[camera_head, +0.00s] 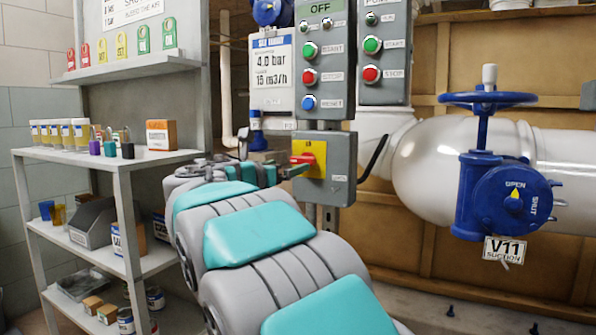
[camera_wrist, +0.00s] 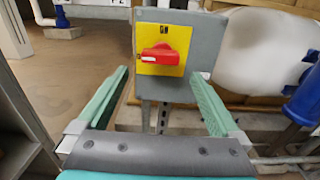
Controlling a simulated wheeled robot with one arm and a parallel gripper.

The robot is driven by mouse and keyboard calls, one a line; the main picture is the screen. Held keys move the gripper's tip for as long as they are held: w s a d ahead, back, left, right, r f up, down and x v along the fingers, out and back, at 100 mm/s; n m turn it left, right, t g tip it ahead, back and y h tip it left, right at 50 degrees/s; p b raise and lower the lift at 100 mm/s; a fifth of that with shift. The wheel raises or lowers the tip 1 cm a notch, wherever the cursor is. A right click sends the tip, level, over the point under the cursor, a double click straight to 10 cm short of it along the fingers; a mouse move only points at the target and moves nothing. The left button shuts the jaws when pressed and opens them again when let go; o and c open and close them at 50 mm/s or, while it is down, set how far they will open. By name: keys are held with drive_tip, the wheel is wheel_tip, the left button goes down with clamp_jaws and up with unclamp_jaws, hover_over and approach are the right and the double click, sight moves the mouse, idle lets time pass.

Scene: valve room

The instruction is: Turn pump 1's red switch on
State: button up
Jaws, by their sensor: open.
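The red rotary switch (camera_wrist: 160,53) sits on a yellow plate (camera_wrist: 173,33) on the front of a grey box (camera_wrist: 207,40). Its handle lies about horizontal in the wrist view. In the head view the red switch (camera_head: 299,159) is partly hidden behind my gripper's finger. My gripper (camera_wrist: 160,78) is open and empty, its two green fingers spread to the left and right of the switch and a little below it. I cannot tell exactly how far the fingertips are from the plate.
Above the box is a grey panel with START (camera_head: 310,50), STOP (camera_head: 309,77) and RESET buttons; another panel (camera_head: 384,88) stands right of it. The blue valve V11 (camera_head: 490,190) on a white pipe is farther right. A shelf rack (camera_head: 125,165) stands left.

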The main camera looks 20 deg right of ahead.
sight(301, 161)
drive_tip(key=x, duration=0.7)
drive_tip(key=shift+w+d+b, duration=0.15)
drive_tip(key=shift+d+b, duration=0.1)
drive_tip(key=shift+b, duration=0.05)
drive_tip(key=c, duration=1.2)
drive_tip(key=shift+o, duration=0.2)
drive_tip(key=shift+r, duration=0.1)
